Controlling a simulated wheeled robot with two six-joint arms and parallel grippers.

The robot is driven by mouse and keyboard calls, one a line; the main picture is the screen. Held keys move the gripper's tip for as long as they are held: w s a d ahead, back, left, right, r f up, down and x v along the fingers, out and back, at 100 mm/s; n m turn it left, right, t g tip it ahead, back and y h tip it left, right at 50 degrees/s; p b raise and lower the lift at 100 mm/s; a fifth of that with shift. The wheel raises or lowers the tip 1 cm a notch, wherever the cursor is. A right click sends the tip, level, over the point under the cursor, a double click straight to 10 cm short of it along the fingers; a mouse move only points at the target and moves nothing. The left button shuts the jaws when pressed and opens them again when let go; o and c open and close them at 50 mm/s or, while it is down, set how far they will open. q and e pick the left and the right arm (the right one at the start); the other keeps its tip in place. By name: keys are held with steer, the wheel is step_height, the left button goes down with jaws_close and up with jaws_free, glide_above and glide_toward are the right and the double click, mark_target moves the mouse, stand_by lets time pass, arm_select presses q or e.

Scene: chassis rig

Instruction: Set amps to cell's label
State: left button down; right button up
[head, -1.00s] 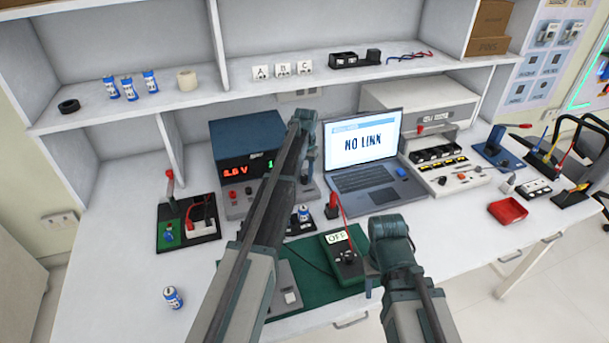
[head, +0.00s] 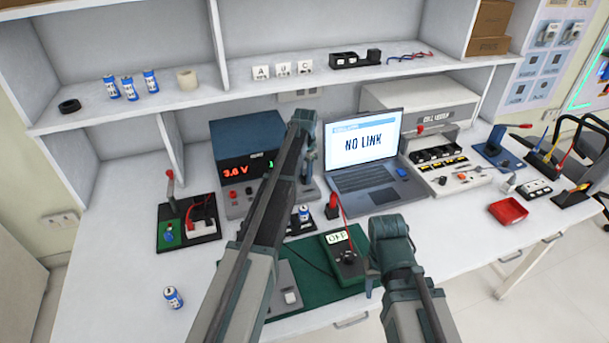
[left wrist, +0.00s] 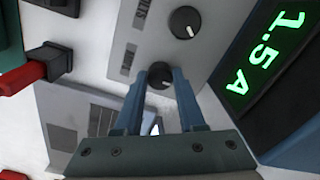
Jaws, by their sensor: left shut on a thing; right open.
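The power supply (head: 247,140) stands at the back of the bench, with a red display reading 3.6 V and a green digit partly hidden by my left arm. In the left wrist view its green display (left wrist: 265,50) reads 1.5 A. My left gripper (left wrist: 162,80) is shut on the lower black knob (left wrist: 160,74); a second knob (left wrist: 186,22) with a white mark sits above it. One blue-and-white cell (head: 172,298) stands at the front left, another (head: 304,213) behind the green mat. Their labels are too small to read. My right gripper (head: 370,286) is open and empty beside the meter.
A meter (head: 345,262) showing OFF sits on the green mat (head: 290,255). A laptop (head: 366,160) reads NO LINK. Several cells (head: 130,87) stand on the shelf (head: 210,97). A red tray (head: 508,211) lies at right. The bench's front left is mostly clear.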

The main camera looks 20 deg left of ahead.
arm_select(q)
steer(key=c, duration=0.5)
jaws_free()
steer(key=shift+r, duration=0.1)
arm_select(e)
steer(key=shift+r, duration=0.15)
arm_select(q)
step_height(320, 180, up, 14)
steer(key=p, duration=1.3)
steer(key=shift+f+p, duration=0.2)
steer(key=shift+p, duration=0.2)
arm_select(e)
step_height(320, 180, up, 14)
steer(key=shift+f, duration=0.2)
arm_select(q)
steer(key=shift+d, duration=0.1)
steer(key=shift+s, duration=0.1)
